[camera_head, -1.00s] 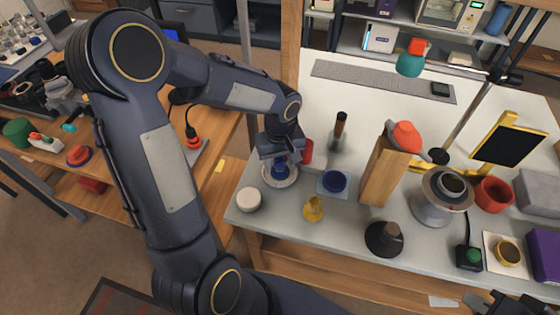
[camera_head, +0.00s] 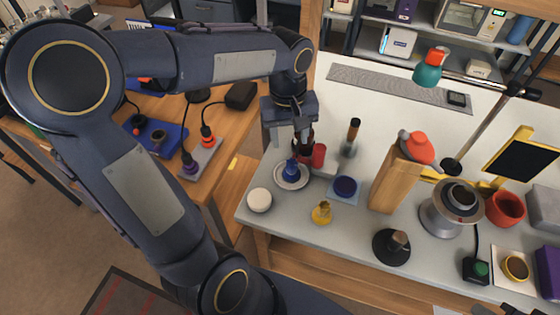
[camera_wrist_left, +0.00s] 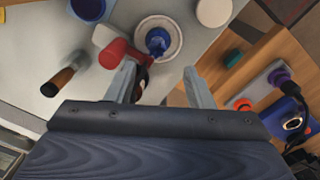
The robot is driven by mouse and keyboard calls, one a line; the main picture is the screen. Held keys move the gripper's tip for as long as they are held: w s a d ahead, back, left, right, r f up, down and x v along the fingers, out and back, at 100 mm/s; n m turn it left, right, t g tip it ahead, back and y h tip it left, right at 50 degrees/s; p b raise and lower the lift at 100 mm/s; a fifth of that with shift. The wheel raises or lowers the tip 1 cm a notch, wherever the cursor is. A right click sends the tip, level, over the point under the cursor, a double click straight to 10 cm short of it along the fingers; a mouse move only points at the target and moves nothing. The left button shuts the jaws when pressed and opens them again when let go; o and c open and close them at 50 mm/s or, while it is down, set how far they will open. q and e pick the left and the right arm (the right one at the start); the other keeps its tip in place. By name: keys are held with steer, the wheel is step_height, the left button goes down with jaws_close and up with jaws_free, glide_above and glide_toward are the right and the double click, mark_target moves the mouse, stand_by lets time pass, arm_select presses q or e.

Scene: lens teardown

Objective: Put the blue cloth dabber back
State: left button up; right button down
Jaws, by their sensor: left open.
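The blue cloth dabber (camera_head: 291,168) stands in a round white dish (camera_head: 304,181) near the left end of the grey bench. It also shows in the left wrist view (camera_wrist_left: 158,41), inside the dish and apart from my fingers. My left gripper (camera_head: 303,142) is above and behind the dish, pointing down, with its fingers spread in the left wrist view (camera_wrist_left: 162,78) and nothing held. A dark object (camera_wrist_left: 142,82) shows beside one finger; whether it touches cannot be told. Only a dark bit of my right gripper (camera_head: 482,309) shows at the bottom edge.
A white round lid (camera_head: 259,200), a blue cup (camera_head: 345,187) and a yellow item (camera_head: 322,212) stand nearby. A wooden block (camera_head: 393,184) rises further right.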

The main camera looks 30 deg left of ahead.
arm_select(q)
steer(key=s+d+m+t+h, duration=0.1)
steer(key=s+d+m+t, duration=0.1)
steer(key=s, duration=0.5)
steer(key=s+d+m+t+h, duration=0.2)
steer(key=s+m+t, duration=0.1)
steer(key=s, duration=0.5)
steer(key=shift+r+m, duration=0.3)
steer(key=shift+m, duration=0.5)
steer(key=shift+r, duration=0.1)
step_height(320, 180, up, 2)
steer(key=shift+r+p, duration=0.1)
steer(key=shift+p, duration=1)
